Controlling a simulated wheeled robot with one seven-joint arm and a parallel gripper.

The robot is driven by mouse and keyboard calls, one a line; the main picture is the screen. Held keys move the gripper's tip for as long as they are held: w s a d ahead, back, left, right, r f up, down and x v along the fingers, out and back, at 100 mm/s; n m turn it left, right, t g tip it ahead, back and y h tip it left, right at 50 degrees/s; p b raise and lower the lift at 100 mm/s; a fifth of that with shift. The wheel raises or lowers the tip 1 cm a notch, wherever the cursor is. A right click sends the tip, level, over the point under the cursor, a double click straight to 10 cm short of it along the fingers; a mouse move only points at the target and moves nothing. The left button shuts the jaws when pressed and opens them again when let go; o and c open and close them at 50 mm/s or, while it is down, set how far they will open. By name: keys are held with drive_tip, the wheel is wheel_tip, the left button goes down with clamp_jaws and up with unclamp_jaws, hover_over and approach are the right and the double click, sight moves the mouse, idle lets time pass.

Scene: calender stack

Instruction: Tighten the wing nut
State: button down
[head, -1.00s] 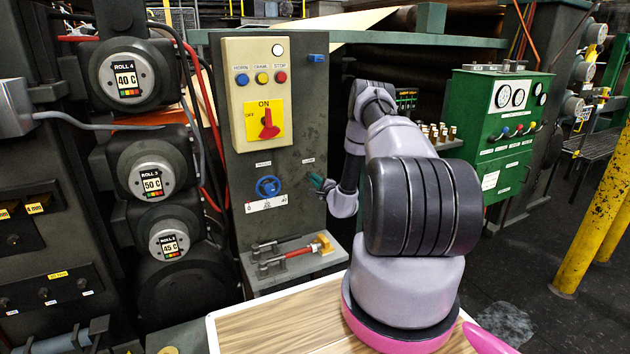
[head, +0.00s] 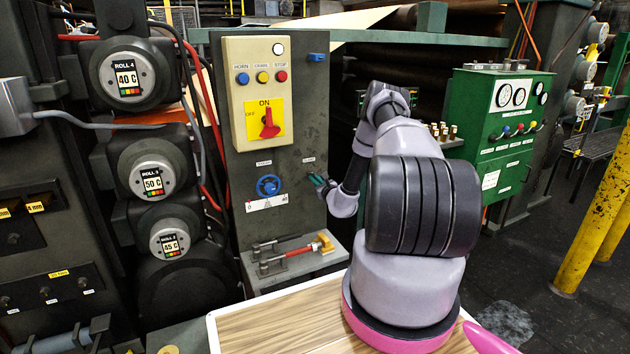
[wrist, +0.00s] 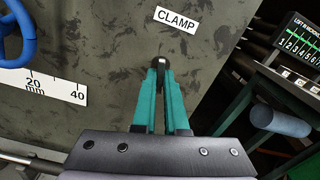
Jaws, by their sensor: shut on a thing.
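The wing nut (wrist: 160,61) shows in the wrist view as a small dark piece on the grey panel, just below the CLAMP label (wrist: 177,18). My gripper (wrist: 160,72) has its teal fingers close together around it, with the tips at the panel face. Most of the nut is hidden between the fingers, so its wings and their angle cannot be made out. In the head view my gripper (head: 318,180) reaches the panel's right side under the same label, and the nut is too small to tell there.
A blue handwheel (head: 268,186) with a millimetre scale (wrist: 45,85) is left of the clamp spot. A control box (head: 262,92) with a red switch is above. A shelf (head: 305,266) carrying a red-handled tool (head: 300,250) juts out below. A green gauge cabinet (head: 500,125) stands right.

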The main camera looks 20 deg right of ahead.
drive_tip(key=m, duration=1.9)
drive_tip(key=shift+s+a, duration=0.1)
drive_tip(key=shift+a, duration=0.2)
drive_tip(key=m, duration=0.7)
drive_tip(key=shift+r, duration=0.2)
drive_tip(key=c, duration=1)
unclamp_jaws()
drive_tip(key=shift+o, duration=0.2)
drive_tip(key=shift+r, duration=0.1)
